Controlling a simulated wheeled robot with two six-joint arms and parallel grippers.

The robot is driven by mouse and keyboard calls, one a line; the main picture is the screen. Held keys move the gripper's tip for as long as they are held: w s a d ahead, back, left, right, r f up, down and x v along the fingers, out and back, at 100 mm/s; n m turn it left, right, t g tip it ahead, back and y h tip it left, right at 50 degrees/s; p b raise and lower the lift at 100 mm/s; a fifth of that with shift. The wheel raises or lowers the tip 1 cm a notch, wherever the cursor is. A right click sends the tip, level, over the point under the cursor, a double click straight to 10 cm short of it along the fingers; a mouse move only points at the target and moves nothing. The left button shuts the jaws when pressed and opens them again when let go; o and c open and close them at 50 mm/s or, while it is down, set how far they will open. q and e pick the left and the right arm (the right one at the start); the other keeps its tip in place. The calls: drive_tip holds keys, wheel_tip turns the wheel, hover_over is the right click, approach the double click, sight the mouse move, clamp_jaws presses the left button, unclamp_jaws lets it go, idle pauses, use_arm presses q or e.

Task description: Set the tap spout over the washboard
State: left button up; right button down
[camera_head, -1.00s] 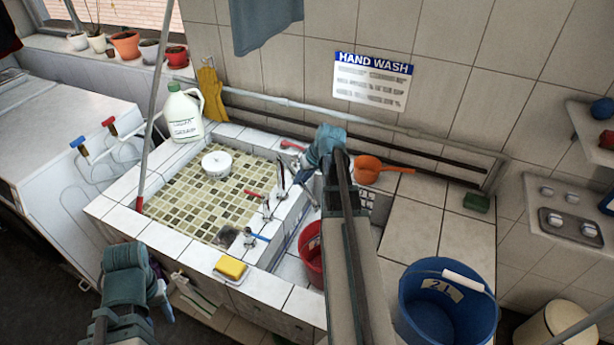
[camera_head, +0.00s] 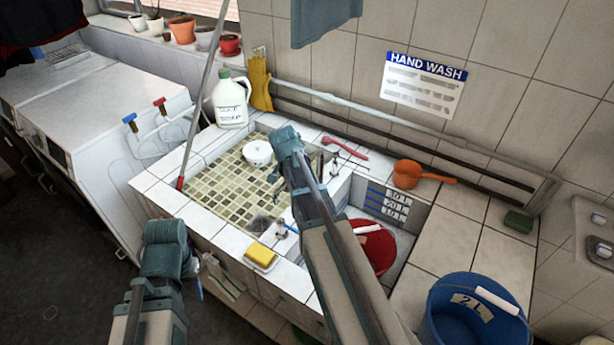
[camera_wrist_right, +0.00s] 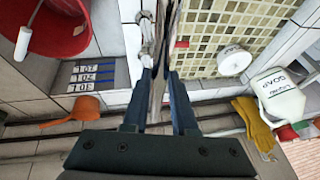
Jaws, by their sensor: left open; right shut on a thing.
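The chrome tap fittings stand on the divider between the two basins; one part (camera_head: 283,230) shows at the front, by a blue handle, and chrome also shows in the right wrist view (camera_wrist_right: 147,32). My right gripper (camera_wrist_right: 158,85) is above the divider beside the tiled basin, shut on a narrow upright metal piece that looks like the spout. In the head view its wrist and arm hide the grip and much of the tap. My left gripper (camera_head: 203,270) is open and empty, low before the sink's front edge. I cannot make out a ribbed washboard.
The mosaic-tiled basin (camera_head: 225,185) holds a round white tub (camera_head: 257,152). The right basin holds a red bucket (camera_head: 375,247). A blue bucket (camera_head: 450,325) stands right.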

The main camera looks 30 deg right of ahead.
drive_tip(key=w+m+g+h, duration=0.1)
drive_tip(key=w+m+g, duration=0.3)
drive_tip(key=w+m, duration=0.7)
drive_tip(key=shift+w+d+m+h, duration=0.2)
drive_tip(key=shift+w+m+h, duration=0.2)
drive_tip(key=shift+w, duration=2.4)
drive_tip(key=c, duration=0.7)
unclamp_jaws()
